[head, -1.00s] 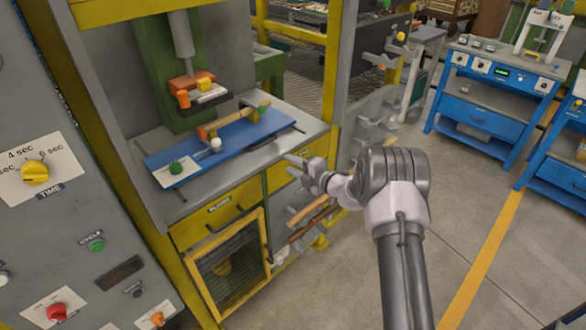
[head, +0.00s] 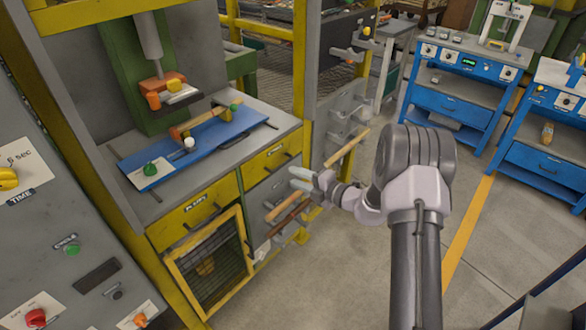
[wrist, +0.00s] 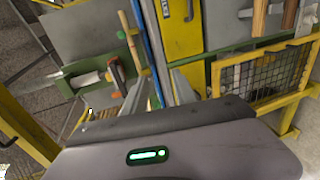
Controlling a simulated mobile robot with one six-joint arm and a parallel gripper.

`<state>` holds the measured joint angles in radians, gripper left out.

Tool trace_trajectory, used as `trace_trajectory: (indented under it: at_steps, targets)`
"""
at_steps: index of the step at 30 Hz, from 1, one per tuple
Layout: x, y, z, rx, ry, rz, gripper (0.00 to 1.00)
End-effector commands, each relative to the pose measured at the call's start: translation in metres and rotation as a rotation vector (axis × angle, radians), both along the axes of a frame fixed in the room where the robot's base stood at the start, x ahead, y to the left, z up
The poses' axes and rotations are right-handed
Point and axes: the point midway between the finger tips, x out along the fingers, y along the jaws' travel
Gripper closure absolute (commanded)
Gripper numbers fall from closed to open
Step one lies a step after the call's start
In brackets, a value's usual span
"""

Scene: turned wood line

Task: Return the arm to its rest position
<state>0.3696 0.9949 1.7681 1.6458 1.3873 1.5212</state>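My gripper (head: 298,179) is in front of the yellow-framed workbench, close to the grey hooked rack on its right side. Its two fingers point left. In the wrist view my gripper (wrist: 160,86) shows its fingers spread apart with nothing between them. My arm reaches up from the bottom right of the head view, bent at a large grey joint. The gripper appears apart from the bench top.
A turned wood piece (head: 195,123) lies over the blue plate (head: 225,131) under the press. A pale wooden stick (head: 347,148) and two darker ones (head: 291,206) are by the rack (head: 343,108). Blue benches (head: 458,92) stand right; grey floor (head: 475,245) between is open.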

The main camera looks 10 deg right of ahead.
Motion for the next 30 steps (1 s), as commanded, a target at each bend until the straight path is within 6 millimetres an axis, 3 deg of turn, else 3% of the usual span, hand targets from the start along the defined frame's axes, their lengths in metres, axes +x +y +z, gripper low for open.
trace_trajectory:
  at_steps: [5,8,11,12,14,15,18,21,22,25,30]
  targets:
    - [-0.002,0.005,0.008,-0.026,-0.016,0.025,0.67]
    - [-0.019,0.038,0.052,-0.202,-0.126,0.184,0.67]
    - [-0.075,0.092,0.120,-0.558,-0.371,0.499,0.67]
    - [-0.107,0.111,0.142,-0.725,-0.498,0.645,0.67]
    - [-0.162,0.131,0.170,-0.986,-0.710,0.875,0.67]
    - [-0.199,0.138,0.183,-1.159,-0.861,1.028,0.67]
    - [-0.284,0.134,0.199,-1.575,-1.241,1.406,0.67]
    - [-0.343,0.111,0.203,-1.919,-1.570,1.755,0.67]
    - [-0.356,0.102,0.203,1.948,1.605,-1.801,0.67]
    - [-0.382,0.080,0.203,1.692,1.413,-1.624,0.67]
    - [-0.394,0.065,0.203,1.535,1.291,-1.527,0.67]
